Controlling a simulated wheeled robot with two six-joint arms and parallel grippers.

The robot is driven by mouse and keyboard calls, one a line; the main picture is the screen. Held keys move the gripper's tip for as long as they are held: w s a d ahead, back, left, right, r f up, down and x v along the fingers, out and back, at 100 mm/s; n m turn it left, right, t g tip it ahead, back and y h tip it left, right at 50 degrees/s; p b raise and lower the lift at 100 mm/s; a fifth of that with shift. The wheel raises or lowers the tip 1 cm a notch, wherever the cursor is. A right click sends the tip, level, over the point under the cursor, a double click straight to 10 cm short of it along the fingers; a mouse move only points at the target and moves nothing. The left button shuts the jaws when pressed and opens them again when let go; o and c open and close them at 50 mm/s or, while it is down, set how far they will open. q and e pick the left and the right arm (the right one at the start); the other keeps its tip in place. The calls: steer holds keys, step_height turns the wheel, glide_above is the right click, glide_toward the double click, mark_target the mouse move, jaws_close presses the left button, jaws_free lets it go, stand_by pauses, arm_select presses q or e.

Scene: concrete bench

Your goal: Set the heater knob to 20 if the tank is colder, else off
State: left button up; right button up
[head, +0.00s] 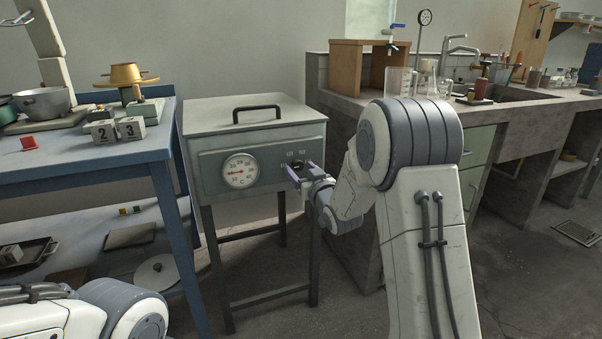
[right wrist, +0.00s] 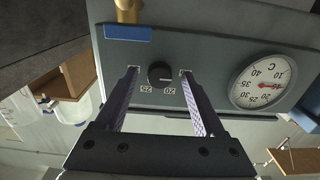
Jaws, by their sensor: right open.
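The grey heater tank (head: 205,140) stands on dark legs, with a lid and black handle. Its round gauge (head: 240,171) also shows, upside down, in the right wrist view (right wrist: 263,82); the red needle points left on the upright dial, seemingly near 15. The black heater knob (right wrist: 160,74) has a white mark that points right in that view, towards a label partly hidden by a finger, not at the 20 or 25. My right gripper (right wrist: 158,74) is open, with one finger on each side of the knob; contact is unclear. My left gripper is out of view.
A blue bench (head: 90,165) with a pot (head: 42,104), a brass-topped scale (head: 126,80) and number blocks (head: 116,131) stands left of the tank. A concrete counter (head: 345,108) with glassware and a sink is at the right, close to my right arm.

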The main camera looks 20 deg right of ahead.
steer(key=shift+w, duration=0.1)
jaws_close()
stand_by(0.3)
steer(key=m+p, duration=0.2)
steer(key=m, duration=0.3)
steer(key=shift+r+m, duration=0.1)
steer(key=shift+m, duration=0.3)
steer(key=m+p, duration=0.2)
steer(key=m, duration=0.3)
steer(key=shift+m+p, duration=0.35)
steer(key=shift+m, duration=0.05)
jaws_free()
